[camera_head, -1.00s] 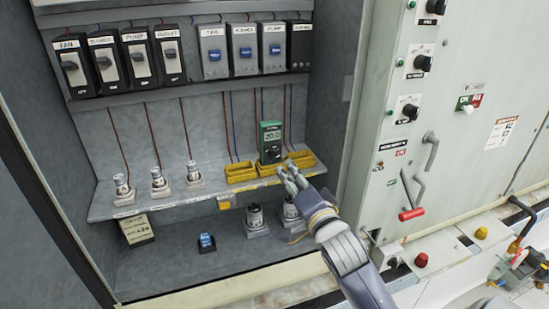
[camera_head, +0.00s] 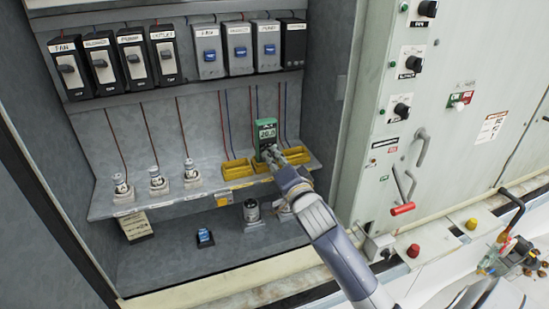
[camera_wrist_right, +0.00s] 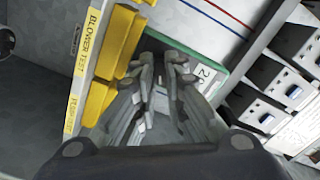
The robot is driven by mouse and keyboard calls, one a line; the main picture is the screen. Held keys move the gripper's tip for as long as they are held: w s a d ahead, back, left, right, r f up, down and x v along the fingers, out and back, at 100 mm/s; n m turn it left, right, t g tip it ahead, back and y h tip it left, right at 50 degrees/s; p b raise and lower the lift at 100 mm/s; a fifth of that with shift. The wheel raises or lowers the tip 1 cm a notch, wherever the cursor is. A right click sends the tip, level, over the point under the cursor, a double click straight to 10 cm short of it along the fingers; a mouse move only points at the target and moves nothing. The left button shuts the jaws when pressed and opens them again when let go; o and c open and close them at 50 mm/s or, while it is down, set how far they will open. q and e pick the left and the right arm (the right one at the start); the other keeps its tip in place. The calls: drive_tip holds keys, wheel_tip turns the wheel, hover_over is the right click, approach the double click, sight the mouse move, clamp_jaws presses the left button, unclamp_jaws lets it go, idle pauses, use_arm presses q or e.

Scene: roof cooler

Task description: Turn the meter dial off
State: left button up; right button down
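In the right wrist view, part of the meter's green casing and pale display (camera_wrist_right: 205,76) shows just beyond the fingers. The right gripper's two fingers (camera_wrist_right: 162,68) are a little apart with a narrow gap between them. I cannot tell whether they touch the dial. My left gripper is not in view.
Yellow trays (camera_head: 238,168) sit close beside the meter. Labelled switch boxes (camera_head: 130,60) line the upper shelf. Wires hang behind the meter. The grey-green panel (camera_head: 365,150) with knobs and a red-handled lever (camera_head: 402,209) stands to the right.

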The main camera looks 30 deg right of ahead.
drive_tip(key=shift+n, duration=0.4)
drive_tip(key=n+p, duration=0.1)
drive_tip(key=n, duration=0.3)
drive_tip(key=shift+r+n+p, duration=0.1)
drive_tip(key=shift+n+p, duration=0.2)
drive_tip(key=n+p, duration=0.1)
drive_tip(key=n, duration=0.4)
drive_tip(key=shift+a, duration=0.1)
drive_tip(key=n, duration=0.6)
drive_tip(key=shift+n, duration=0.4)
drive_tip(key=n, duration=0.6)
drive_tip(key=shift+w+a+n, duration=0.1)
drive_tip(key=shift+a+n, duration=0.05)
drive_tip(key=shift+n, duration=0.15)
drive_tip(key=c, duration=1.7)
unclamp_jaws()
